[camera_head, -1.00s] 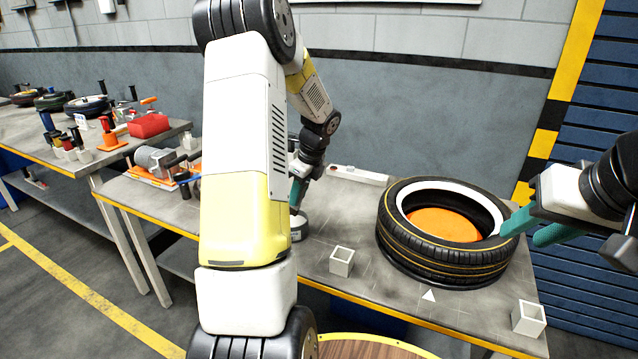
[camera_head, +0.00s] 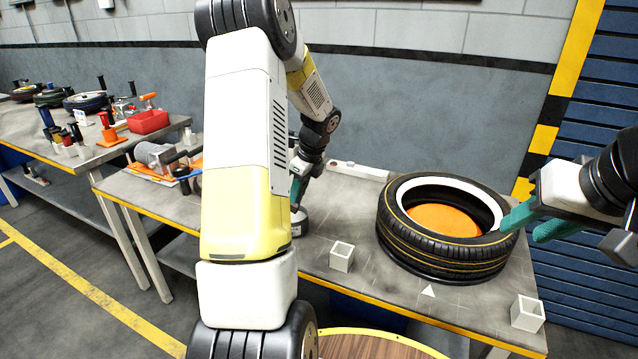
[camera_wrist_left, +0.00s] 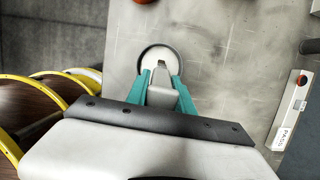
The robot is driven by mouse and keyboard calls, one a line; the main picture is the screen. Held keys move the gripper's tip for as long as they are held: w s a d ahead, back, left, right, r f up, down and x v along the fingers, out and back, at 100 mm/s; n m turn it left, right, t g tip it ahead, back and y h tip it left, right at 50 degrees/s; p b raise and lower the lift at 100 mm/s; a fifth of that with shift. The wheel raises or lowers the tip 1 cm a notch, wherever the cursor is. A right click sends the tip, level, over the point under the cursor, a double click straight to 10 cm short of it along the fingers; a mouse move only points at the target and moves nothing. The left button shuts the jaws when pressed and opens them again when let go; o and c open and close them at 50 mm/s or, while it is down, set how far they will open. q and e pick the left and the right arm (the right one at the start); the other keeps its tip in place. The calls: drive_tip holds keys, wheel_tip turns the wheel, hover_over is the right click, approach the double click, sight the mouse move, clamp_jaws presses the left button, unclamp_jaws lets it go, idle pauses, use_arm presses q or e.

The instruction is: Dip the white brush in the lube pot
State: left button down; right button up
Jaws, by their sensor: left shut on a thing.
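In the head view the pot (camera_head: 300,227) stands on the bench, partly hidden by my left arm. My left gripper (camera_wrist_left: 160,82), with teal fingers, is shut on the white brush (camera_wrist_left: 161,92), directly above the pot. The brush's lower end overlaps the pot opening in the wrist view; how deep it reaches cannot be told. In the head view the left gripper (camera_head: 297,192) points down at the pot. My right gripper (camera_head: 535,226) is open and empty beside the tyre.
A tyre (camera_head: 440,253) with an orange centre lies on the bench. Hollow white square blocks stand near the front edge, one at centre (camera_head: 342,257) and one at right (camera_head: 527,314). A side bench at left holds tools and a red bin (camera_head: 148,121).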

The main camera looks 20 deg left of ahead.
use_arm(q)
drive_tip(key=shift+f, duration=1.25)
idle(0.3)
drive_tip(key=shift+r, duration=2.7)
